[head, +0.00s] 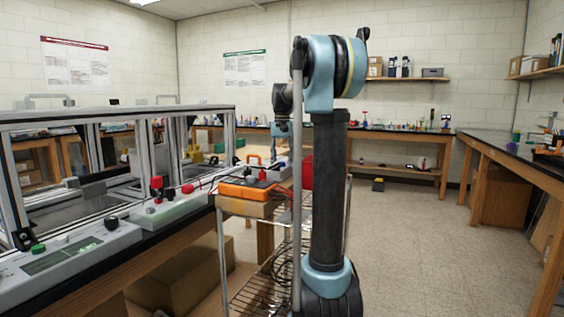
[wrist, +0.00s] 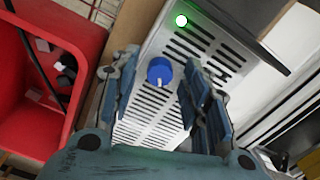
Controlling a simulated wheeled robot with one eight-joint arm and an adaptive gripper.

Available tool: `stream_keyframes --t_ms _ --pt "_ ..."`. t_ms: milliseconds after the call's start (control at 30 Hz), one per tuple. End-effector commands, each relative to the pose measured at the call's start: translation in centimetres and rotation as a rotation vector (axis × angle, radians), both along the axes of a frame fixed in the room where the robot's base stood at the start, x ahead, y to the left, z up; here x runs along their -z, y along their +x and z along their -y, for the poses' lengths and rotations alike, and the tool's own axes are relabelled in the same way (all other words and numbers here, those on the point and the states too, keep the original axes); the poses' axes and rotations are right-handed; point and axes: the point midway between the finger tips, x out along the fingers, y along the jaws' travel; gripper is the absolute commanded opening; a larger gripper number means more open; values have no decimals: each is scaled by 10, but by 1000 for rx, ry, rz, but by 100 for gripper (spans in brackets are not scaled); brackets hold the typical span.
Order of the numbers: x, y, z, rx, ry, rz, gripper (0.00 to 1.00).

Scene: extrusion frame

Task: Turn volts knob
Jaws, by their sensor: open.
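A round blue knob (wrist: 159,71) with a pale pointer mark sits on a light grey slotted panel (wrist: 150,122) in the wrist view. No label naming volts can be read there. My gripper (wrist: 160,88) is open, with one finger on the left of the knob and one on the right. Gaps show between the knob and both fingers, and nothing is held. A green light (wrist: 181,20) glows near the panel's upper end. In the head view my arm's end is small and partly dark, and I cannot make out this blue knob.
A red bin (wrist: 85,35) with small items lies left of the panel in the wrist view. In the head view, a wire rack (head: 262,292) bears an orange device (head: 243,190). A metal frame (head: 120,113) stands on the left bench. The floor (head: 420,250) at right is clear.

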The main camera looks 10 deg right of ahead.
Motion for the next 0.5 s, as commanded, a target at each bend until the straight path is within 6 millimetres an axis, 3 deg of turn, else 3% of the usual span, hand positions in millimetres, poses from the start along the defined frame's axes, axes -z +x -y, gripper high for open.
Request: stream_keyframes --t_ms 33,200,500 --pt "0 0 0 0 0 0 40" --pt "0 0 0 0 0 0 2" --pt "0 0 2 -11 1 0 0"
